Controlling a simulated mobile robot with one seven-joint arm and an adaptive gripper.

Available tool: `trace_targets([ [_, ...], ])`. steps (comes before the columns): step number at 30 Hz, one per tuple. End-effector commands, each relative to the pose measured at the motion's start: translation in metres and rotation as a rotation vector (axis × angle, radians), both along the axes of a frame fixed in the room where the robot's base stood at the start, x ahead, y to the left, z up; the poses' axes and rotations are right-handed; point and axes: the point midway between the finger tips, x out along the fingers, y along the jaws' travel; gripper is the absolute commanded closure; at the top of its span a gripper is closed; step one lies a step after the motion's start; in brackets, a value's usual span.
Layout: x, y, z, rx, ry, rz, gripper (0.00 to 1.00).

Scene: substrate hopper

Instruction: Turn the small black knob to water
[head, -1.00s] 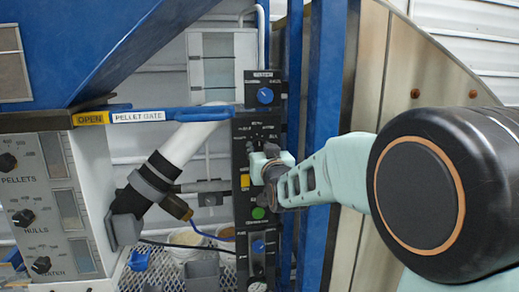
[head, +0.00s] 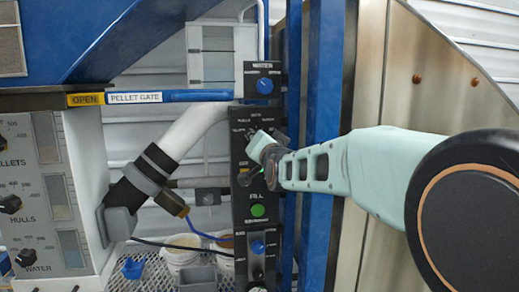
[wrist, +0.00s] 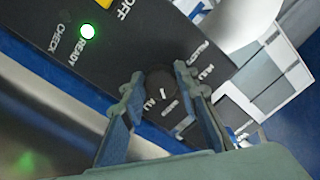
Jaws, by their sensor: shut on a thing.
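The small black knob (wrist: 160,84) is between the two fingers of my gripper (wrist: 158,98) in the wrist view, with a short white pointer mark on its face. My gripper is shut on it. In the head view my gripper (head: 263,147) is tilted against the upper middle of the narrow black control panel (head: 240,210) and hides the knob. Small white labels surround the knob. They are partly covered and too blurred for me to tell which one the pointer faces.
A blue knob (head: 265,86) is above, and a green button (head: 258,211) is below. Blue uprights (head: 324,90) stand right of the panel. The blue pellet gate handle (head: 195,96) ends close to its left.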

Motion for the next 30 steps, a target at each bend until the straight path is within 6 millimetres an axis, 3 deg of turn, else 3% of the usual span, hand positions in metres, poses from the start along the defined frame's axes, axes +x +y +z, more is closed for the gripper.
trace_targets([
  [22, 0.0002, -0.0002, 0.0027, 0.093, 0.022, -0.001, 0.96],
  [23, 0.0001, -0.0002, 0.0028, 0.093, 0.022, -0.001, 0.69],
  [27, 0.0, -0.0001, 0.0022, 0.092, 0.023, 0.0, 0.54],
  [30, 0.0, 0.0, 0.0017, 0.091, 0.024, 0.0, 0.54],
])
